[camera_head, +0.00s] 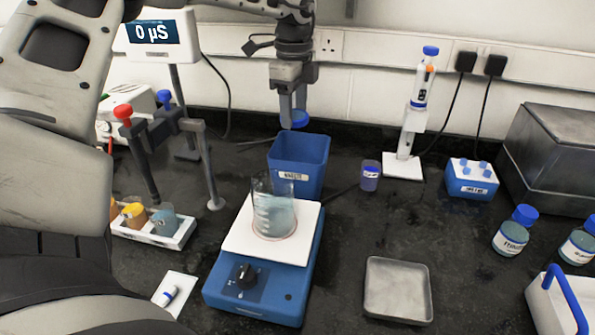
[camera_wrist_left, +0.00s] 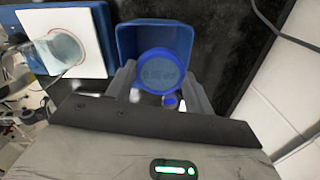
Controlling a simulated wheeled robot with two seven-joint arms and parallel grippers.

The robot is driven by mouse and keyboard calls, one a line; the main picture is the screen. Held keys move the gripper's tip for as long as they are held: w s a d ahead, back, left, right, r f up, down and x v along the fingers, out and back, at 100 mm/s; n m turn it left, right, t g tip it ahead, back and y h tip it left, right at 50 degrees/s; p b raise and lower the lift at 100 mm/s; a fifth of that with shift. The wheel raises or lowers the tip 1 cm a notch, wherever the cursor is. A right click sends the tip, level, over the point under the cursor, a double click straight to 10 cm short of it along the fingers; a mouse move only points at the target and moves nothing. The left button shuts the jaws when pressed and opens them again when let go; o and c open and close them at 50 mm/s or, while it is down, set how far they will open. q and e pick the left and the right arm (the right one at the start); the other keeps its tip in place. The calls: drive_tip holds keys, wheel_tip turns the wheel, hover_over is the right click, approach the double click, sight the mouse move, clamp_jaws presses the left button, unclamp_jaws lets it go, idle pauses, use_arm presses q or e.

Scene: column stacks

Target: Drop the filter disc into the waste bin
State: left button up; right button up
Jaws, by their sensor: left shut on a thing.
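The filter disc, a round blue-rimmed piece, is held in my left gripper (camera_head: 295,108), which is shut on it; the disc (camera_head: 300,119) shows below the fingertips. In the left wrist view the disc (camera_wrist_left: 160,72) sits between the two fingers of the gripper (camera_wrist_left: 162,82). The waste bin (camera_head: 299,167) is a blue open-topped box with a white label, behind the hotplate. The disc is above the bin's back rim in the head view. In the left wrist view the bin (camera_wrist_left: 130,38) lies behind the disc, which covers part of its opening. My right gripper is not seen.
A beaker (camera_head: 272,215) of liquid stands on the blue hotplate (camera_head: 262,287) in front of the bin. A small purple-capped jar (camera_head: 370,175) and a pipette stand (camera_head: 404,165) are to the right. A metal tray (camera_head: 398,289) lies in front.

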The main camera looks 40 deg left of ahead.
use_arm(q)
drive_tip(key=shift+f, duration=0.1)
drive_tip(key=o, duration=1)
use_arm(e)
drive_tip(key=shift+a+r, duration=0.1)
use_arm(q)
drive_tip(key=shift+o, duration=0.2)
wheel_tip(320, 180, up, 3)
drive_tip(key=shift+f+b, duration=0.1)
drive_tip(key=shift+b, duration=0.2)
drive_tip(key=s+d+r+b, duration=0.5)
drive_tip(key=s+d+r, duration=0.4)
drive_tip(key=s+r, duration=0.1)
drive_tip(key=shift+s+r, duration=0.15)
drive_tip(key=shift+s, duration=0.25)
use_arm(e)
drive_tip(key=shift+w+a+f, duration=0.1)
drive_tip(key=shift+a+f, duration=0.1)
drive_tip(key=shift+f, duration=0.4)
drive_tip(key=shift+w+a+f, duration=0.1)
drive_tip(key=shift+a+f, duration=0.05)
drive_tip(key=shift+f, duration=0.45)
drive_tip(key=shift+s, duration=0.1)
